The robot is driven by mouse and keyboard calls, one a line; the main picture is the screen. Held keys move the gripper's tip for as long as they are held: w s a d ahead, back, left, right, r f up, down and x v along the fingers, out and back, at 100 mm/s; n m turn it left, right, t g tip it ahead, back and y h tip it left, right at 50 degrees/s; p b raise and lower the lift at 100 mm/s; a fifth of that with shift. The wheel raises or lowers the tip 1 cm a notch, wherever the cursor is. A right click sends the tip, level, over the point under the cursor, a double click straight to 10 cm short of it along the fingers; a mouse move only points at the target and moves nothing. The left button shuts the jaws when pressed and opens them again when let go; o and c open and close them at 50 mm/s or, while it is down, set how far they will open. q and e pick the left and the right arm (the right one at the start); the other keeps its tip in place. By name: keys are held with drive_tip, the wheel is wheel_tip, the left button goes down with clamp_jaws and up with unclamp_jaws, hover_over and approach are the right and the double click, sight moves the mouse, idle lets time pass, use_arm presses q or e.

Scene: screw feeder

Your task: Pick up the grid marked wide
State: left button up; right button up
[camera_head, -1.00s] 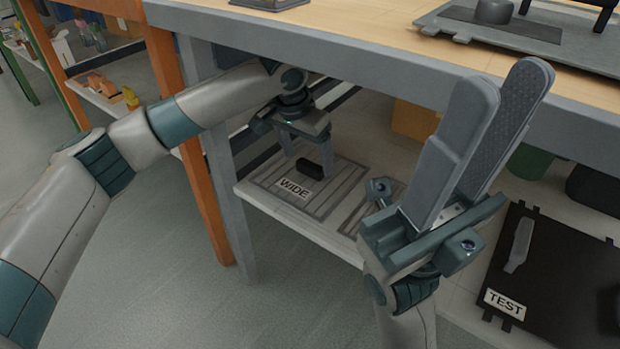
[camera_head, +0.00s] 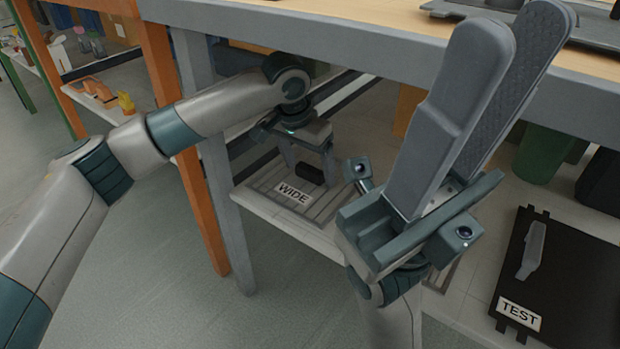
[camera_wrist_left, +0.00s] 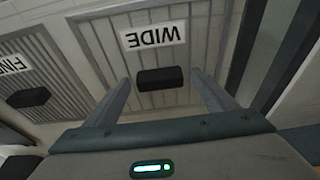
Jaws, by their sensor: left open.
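The grid marked WIDE (camera_head: 325,208) lies flat on the low shelf under the workbench, with a white label and a black block-shaped handle (camera_head: 310,173). My left gripper (camera_head: 308,160) is above it, fingers pointing down. In the left wrist view, the open fingers stand on either side of the handle (camera_wrist_left: 160,78), with gaps between them and it. The WIDE label (camera_wrist_left: 152,36) appears upside down there. My right gripper (camera_head: 508,40) is raised in front of the bench, its fingers pointing up, apart and empty.
A grid marked FINE (camera_wrist_left: 58,62) with its own black handle lies beside the wide one. A black tray marked TEST (camera_head: 575,290) lies at lower right. The bench edge (camera_head: 350,50) overhangs the shelf; an orange post (camera_head: 165,90) stands to the left.

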use_arm(q)
drive_tip(key=c, duration=1.4)
drive_tip(key=shift+o, duration=0.2)
drive_tip(key=shift+r, duration=0.15)
